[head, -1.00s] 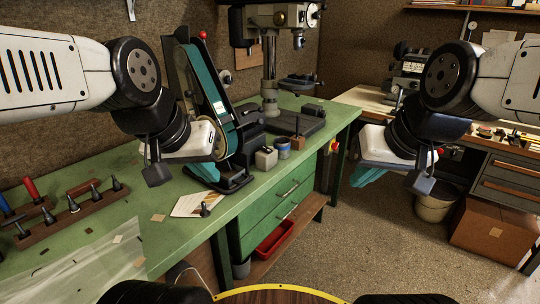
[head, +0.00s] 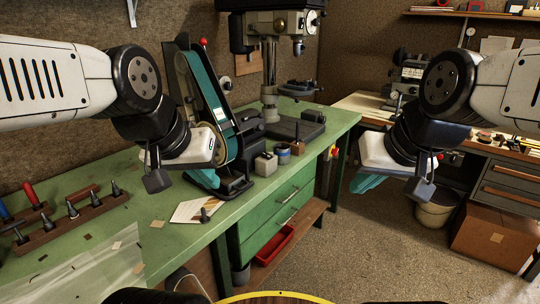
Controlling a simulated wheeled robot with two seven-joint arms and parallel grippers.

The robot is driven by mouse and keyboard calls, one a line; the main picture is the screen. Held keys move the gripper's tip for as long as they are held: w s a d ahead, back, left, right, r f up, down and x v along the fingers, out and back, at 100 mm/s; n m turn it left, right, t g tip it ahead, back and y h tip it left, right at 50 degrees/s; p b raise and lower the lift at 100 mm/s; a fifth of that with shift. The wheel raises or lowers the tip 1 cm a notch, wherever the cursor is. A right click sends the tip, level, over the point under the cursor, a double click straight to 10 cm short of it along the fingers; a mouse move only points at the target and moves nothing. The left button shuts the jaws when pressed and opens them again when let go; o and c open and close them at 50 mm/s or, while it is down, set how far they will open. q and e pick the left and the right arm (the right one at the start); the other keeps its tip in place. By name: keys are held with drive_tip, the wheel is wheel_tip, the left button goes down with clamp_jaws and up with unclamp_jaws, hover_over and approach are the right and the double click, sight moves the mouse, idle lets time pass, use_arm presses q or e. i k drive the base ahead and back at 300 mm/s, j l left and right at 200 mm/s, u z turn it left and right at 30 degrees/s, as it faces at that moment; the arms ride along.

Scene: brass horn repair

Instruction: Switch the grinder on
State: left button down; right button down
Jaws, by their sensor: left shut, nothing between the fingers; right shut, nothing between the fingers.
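My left gripper (head: 205,178), with teal fingers, is shut and empty, in front of the grinder's lower part in the picture. It hides some of the base, and I cannot tell whether it touches. My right gripper (head: 366,184) is shut and empty, out over the floor to the right of the bench.
A small grey box (head: 266,164) and a blue tin (head: 283,154) stand right of the grinder. A drill press (head: 270,90) is behind. A tool rack (head: 75,222) and a card (head: 196,211) lie on the bench. A bin (head: 433,216) and carton (head: 492,236) stand right.

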sight(265, 154)
drive_tip(key=i+l+u, duration=0.25)
drive_tip(key=u, duration=0.15)
drive_tip(key=i+l+u, duration=0.5)
drive_tip(key=l+u, duration=0.3)
drive_tip(key=j, duration=0.1)
